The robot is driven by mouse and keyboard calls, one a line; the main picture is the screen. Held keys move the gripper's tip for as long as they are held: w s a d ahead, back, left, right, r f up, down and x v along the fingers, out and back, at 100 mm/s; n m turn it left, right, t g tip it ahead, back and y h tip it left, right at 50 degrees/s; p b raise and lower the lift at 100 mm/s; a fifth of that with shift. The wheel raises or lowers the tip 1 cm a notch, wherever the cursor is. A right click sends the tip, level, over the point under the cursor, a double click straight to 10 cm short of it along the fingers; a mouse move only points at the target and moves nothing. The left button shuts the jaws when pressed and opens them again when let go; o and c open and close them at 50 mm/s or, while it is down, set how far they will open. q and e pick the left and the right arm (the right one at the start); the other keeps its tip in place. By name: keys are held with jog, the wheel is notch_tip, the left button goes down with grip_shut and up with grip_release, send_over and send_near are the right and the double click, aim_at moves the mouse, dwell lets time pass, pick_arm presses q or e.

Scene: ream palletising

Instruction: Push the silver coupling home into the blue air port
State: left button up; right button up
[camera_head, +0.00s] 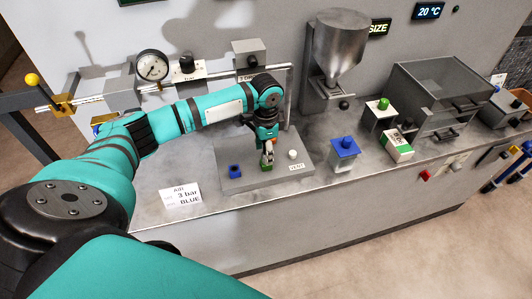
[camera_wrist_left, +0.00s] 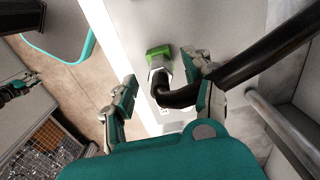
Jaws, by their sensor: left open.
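The blue air port (camera_head: 235,171) stands on the left of a grey plate (camera_head: 235,150) on the bench, with nothing in it. The silver coupling (camera_wrist_left: 160,66), on a black hose (camera_wrist_left: 250,62), sits at the green port (camera_wrist_left: 157,50); I cannot tell how deep. The green port also shows in the head view (camera_head: 266,167), below my left gripper (camera_head: 267,148). In the wrist view my left gripper (camera_wrist_left: 165,92) is open, its fingers apart on both sides of the coupling and hose. A dark and teal shape at the left edge looks like my right gripper (camera_wrist_left: 18,88); its jaws are unclear.
A white port (camera_head: 292,154) with a VENT label is right of the green one. A card (camera_head: 180,196) reading AIR 3 bar BLUE lies at the front. A blue-topped block (camera_head: 345,150), a hopper (camera_head: 335,50) and a gauge (camera_head: 151,66) stand around the plate.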

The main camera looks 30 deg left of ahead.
pick_arm(q)
jog(key=shift+f, duration=1.2)
grip_shut()
jog(key=c, duration=0.7)
grip_release()
jog(key=shift+c, duration=0.2)
grip_shut()
jog(key=shift+r, duration=0.15)
jog(key=shift+r+p, duration=0.95)
jog(key=shift+p, duration=0.55)
jog(key=shift+r+p, duration=0.6)
jog(key=shift+p, duration=0.25)
